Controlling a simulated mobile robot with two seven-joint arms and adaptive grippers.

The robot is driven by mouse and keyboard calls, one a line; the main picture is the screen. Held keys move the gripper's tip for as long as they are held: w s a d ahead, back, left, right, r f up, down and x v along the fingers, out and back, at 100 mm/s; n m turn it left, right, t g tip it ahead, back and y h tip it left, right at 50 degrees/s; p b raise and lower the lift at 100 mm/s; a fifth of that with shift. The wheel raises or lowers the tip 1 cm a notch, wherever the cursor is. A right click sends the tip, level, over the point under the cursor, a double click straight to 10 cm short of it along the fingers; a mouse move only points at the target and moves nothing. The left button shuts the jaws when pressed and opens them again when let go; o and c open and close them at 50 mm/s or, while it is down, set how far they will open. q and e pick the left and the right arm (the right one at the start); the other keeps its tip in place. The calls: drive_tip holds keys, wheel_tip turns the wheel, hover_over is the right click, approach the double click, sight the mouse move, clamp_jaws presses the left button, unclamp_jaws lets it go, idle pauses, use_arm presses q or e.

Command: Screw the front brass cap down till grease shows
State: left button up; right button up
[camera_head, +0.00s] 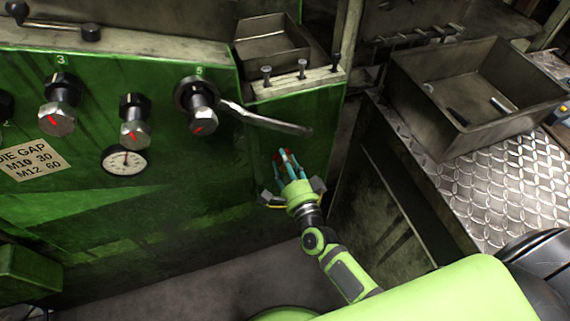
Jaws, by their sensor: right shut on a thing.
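My right gripper (287,160) reaches up to the lower right of the green machine front (225,165), below the long lever. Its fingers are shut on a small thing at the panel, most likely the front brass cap. The fingers and the gripper body hide nearly all of it; only a small reddish spot shows between the fingertips. I cannot make out any grease, nor how far down the cap sits. My left gripper is not in view.
A steel lever (265,120) sticks out from knob 5 (203,121) just above my right gripper. Other knobs and a dial gauge (124,160) are to the left. A metal tray (487,100) stands on the tread plate (490,190) to the right. A dark gap lies between.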

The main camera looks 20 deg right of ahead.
drive_tip(key=shift+w+d+r+m, duration=0.15)
drive_tip(key=shift+d+r+m, duration=0.2)
drive_tip(key=shift+m, duration=0.25)
drive_tip(key=o, duration=1)
drive_tip(key=shift+o, duration=0.8)
drive_tip(key=shift+f, duration=0.25)
drive_tip(key=shift+s+a, duration=0.1)
drive_tip(key=shift+s, duration=0.2)
drive_tip(key=s, duration=1.1)
drive_tip(key=shift+s+d, duration=0.2)
drive_tip(key=shift+d, duration=0.1)
